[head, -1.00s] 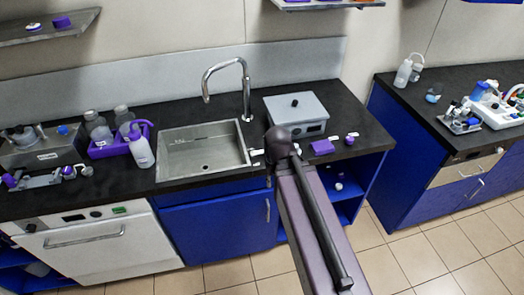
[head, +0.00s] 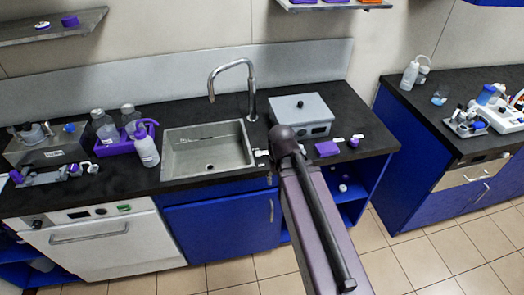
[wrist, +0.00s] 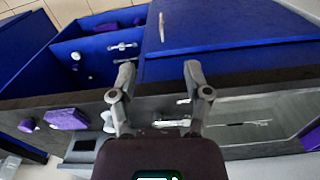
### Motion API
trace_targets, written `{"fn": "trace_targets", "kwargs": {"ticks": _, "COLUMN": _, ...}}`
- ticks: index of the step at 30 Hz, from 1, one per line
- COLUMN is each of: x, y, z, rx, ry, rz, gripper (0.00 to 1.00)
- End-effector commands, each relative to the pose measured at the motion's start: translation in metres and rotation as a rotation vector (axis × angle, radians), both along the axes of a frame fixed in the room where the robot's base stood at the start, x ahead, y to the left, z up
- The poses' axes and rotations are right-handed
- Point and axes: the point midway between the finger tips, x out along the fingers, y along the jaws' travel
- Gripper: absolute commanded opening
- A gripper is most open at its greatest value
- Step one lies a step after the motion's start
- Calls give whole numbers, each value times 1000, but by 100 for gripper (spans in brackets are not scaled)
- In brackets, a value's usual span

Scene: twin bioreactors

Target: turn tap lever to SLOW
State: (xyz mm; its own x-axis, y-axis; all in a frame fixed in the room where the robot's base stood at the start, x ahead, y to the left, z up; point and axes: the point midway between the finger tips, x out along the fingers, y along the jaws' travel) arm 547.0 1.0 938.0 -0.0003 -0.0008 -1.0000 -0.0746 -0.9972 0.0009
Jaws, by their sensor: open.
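The tap (head: 232,75) is a curved chrome spout standing behind the right end of the steel sink (head: 168,168). I cannot make out a separate lever or a SLOW mark. In the head view my arm's dark end is over the counter's front edge, right of the sink, and hides my gripper. In the wrist view my gripper (wrist: 159,74) is open, its two fingers apart with nothing held between them. The tap is not recognisable in the wrist view.
A grey box (head: 300,107) stands right of the tap, with a purple block (head: 327,149) in front. A purple tray (head: 113,147) with bottles stands left of the sink. Blue cabinets (head: 222,226) are below. A second counter (head: 440,100) is at the right, across a floor gap.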

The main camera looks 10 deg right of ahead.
Motion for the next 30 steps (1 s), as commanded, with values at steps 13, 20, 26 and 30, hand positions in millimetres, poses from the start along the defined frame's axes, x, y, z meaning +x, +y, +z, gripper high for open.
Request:
{"fn": "trace_targets", "kwargs": {"ticks": 13, "x": 75, "y": 10, "z": 39, "rx": 0, "ry": 0, "rz": -530, "gripper": 63}}
{"fn": "trace_targets", "kwargs": {"ticks": 20, "x": 116, "y": 16, "z": 59, "rx": 1, "ry": -1, "rz": -850, "gripper": 63}}
{"fn": "trace_targets", "kwargs": {"ticks": 26, "x": 151, "y": 23, "z": 76, "rx": 1, "ry": -1, "rz": -1127, "gripper": 63}}
{"fn": "trace_targets", "kwargs": {"ticks": 30, "x": 171, "y": 26, "z": 86, "rx": 1, "ry": -1, "rz": -1294, "gripper": 63}}
